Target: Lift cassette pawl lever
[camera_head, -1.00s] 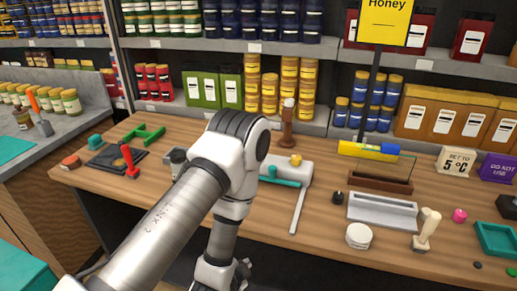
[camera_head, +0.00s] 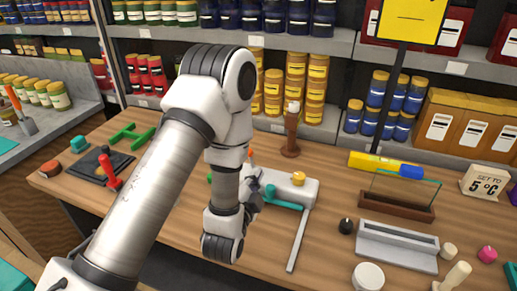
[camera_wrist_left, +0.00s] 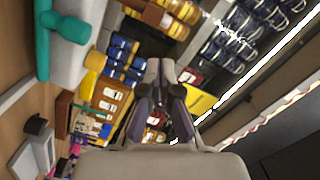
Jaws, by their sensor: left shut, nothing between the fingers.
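A pale grey-white device (camera_head: 305,186) stands mid-table, with a teal lever (camera_head: 284,196), a yellow knob (camera_head: 298,178) and a long pale arm (camera_head: 297,240) reaching toward the front edge. I cannot tell for certain which part is the cassette pawl lever. My left gripper (camera_head: 254,188) is at the device's left end, partly hidden by my own wrist; whether it touches is unclear. In the left wrist view the gripper (camera_wrist_left: 161,68) is shut and empty, and the teal lever (camera_wrist_left: 68,27) on the pale body is at upper left, apart from the fingers. My right gripper is out of view.
A brown wooden post (camera_head: 291,135) stands behind the device. A black knob (camera_head: 346,226), a grey tray (camera_head: 397,245), and a glass plate in a brown holder (camera_head: 395,210) are to the right. A red-handled tool (camera_head: 110,172) lies left. Stocked shelves line the back.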

